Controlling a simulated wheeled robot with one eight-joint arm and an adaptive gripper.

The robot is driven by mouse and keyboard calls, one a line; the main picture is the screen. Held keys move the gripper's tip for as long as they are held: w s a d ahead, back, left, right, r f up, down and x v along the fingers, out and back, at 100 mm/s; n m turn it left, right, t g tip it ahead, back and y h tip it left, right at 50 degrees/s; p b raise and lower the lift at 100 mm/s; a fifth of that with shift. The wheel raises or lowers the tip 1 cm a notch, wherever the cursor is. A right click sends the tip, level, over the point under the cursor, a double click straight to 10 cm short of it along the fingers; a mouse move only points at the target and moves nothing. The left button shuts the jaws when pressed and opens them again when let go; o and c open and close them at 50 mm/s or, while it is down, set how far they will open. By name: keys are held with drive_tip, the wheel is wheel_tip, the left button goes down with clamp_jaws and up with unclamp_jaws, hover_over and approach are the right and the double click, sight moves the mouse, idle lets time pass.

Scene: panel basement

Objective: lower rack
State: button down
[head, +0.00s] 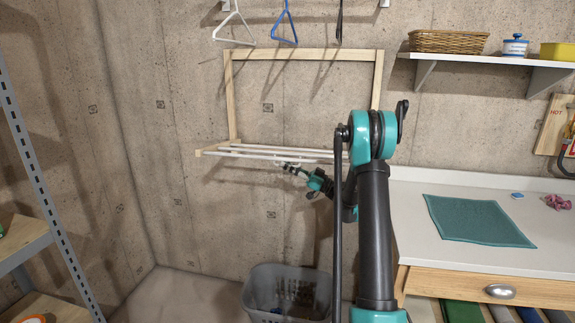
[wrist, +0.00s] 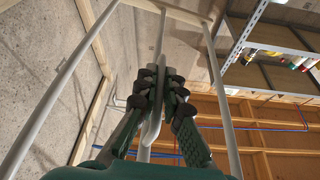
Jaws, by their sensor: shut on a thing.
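The drying rack is on the wall in the head view, with an upright wooden frame (head: 233,95) and a lower section of white bars (head: 265,151) standing out from its bottom, nearly level. My gripper (head: 286,166) is at the front edge of that section, just under the bars. In the wrist view my gripper (wrist: 158,85) is shut on a white bar (wrist: 152,130) that runs between its fingers. More white bars (wrist: 64,68) pass on either side. My arm hides the rack's right end in the head view.
A grey laundry basket (head: 262,290) stands on the floor below the rack. A white counter (head: 410,220) with a teal cloth (head: 478,220) is at right, under a wall shelf (head: 490,60). Hangers (head: 284,25) hang above. A metal shelf unit (head: 40,180) is at left.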

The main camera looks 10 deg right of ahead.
drive_tip(key=shift+f, duration=0.25)
drive_tip(key=c, duration=1.6)
unclamp_jaws()
drive_tip(key=shift+c, duration=0.2)
